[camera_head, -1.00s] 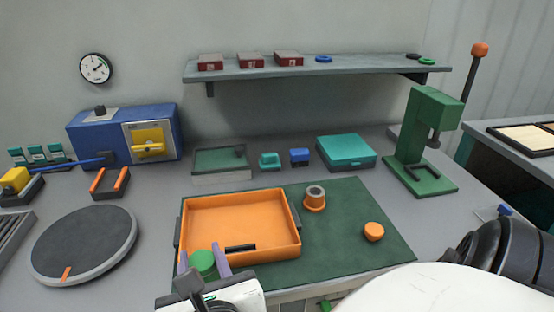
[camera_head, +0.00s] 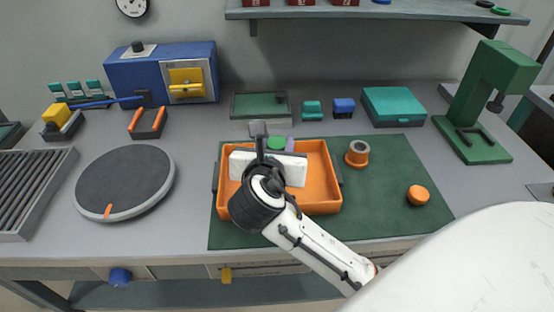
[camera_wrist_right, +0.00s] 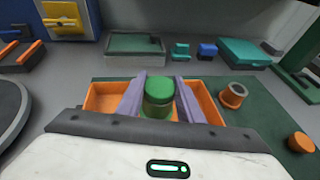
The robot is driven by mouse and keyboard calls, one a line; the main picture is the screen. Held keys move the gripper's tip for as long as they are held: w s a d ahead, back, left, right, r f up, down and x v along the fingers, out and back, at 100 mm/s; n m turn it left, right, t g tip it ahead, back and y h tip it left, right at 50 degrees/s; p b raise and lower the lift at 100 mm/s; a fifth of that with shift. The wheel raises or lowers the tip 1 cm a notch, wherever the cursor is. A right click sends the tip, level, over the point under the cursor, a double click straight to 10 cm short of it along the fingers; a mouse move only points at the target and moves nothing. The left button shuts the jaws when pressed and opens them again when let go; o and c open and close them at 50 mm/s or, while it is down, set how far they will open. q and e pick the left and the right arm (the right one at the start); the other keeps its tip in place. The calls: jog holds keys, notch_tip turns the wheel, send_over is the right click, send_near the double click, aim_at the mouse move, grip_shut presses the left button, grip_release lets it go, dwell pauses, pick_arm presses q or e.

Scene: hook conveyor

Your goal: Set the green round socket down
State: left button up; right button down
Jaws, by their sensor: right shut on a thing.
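The green round socket (camera_head: 276,142) is between the lavender fingers of my right gripper (camera_head: 278,145). The wrist view shows the green socket (camera_wrist_right: 158,92) upright, with a finger of the right gripper (camera_wrist_right: 160,98) on each side. The orange tray (camera_head: 325,190) lies below and behind it in the picture. My right wrist covers much of the tray in the head view. The gap between the socket's underside and the tray cannot be judged. My left gripper is in neither view now.
An orange ring-shaped piece (camera_head: 357,154) and an orange round piece (camera_head: 418,195) stand on the green mat (camera_head: 385,222), right of the tray. A grey-green shallow box (camera_head: 260,105) stands behind it. A turntable (camera_head: 125,180) is on the left. Mat around the orange pieces is clear.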

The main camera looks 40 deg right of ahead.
jog(key=shift+f, duration=2.15)
jog(key=shift+f, duration=0.15)
jog(key=c, duration=1.2)
grip_release()
